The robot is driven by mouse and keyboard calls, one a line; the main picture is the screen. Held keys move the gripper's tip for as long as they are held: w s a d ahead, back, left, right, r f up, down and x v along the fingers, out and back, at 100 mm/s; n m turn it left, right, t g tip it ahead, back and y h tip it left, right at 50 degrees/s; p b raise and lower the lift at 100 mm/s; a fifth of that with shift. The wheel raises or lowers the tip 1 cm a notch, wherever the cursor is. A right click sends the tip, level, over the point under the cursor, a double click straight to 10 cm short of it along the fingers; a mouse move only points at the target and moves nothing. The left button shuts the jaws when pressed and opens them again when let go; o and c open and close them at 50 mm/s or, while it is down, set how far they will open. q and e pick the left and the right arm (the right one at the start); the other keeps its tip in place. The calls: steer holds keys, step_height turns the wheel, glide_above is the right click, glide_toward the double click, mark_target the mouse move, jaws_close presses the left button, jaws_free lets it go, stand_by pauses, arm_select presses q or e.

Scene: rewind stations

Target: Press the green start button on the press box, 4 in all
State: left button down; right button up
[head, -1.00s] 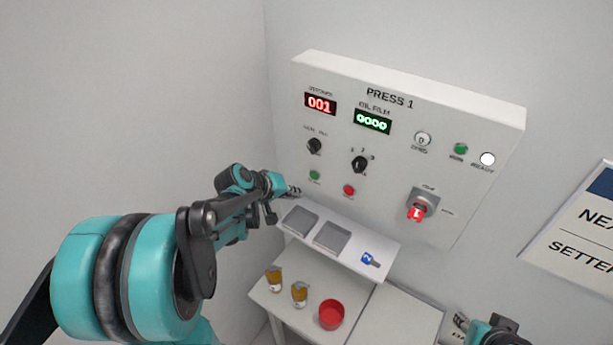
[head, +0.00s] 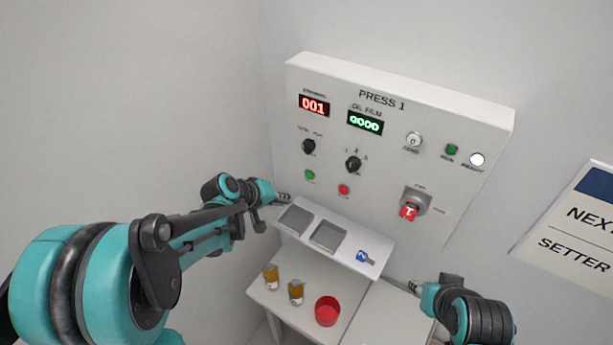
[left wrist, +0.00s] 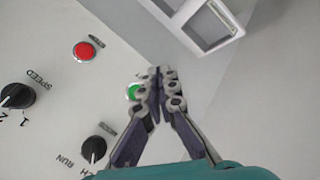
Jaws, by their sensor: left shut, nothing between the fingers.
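The press box (head: 445,120) is a white panel labelled PRESS 1 on the wall. Its green start button (head: 309,174) is at the lower left, left of a red button (head: 344,189). The red strokes display (head: 314,106) reads 001. My left gripper (head: 287,198) is shut and empty, just below and left of the green button. In the left wrist view the green button (left wrist: 133,91) shows beside the shut fingertips (left wrist: 162,73), partly covered by a finger; the gap is unclear. My right gripper (head: 414,287) is low at the right, its fingers too small to judge.
A white shelf (head: 318,262) with two grey recesses and a blue-tagged item (head: 366,257) sits under the panel. Black knobs (head: 353,164) and a red-handled switch (head: 410,211) are on the panel.

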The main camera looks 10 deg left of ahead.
mark_target(309, 175)
arm_select(q)
steer(key=w+d, duration=0.2)
steer(key=w, duration=0.5)
steer(key=shift+w+d, duration=0.4)
steer(key=shift+b, duration=0.3)
stand_by(0.8)
steer(key=shift+w+d, duration=0.15)
steer(key=shift+w, duration=0.2)
steer(key=shift+w+d, duration=0.15)
steer(key=shift+w, duration=0.2)
stand_by(0.7)
stand_by(0.3)
steer(key=shift+s+a+b, duration=0.3)
steer(key=shift+s+b, duration=0.05)
steer(key=shift+s, duration=0.4)
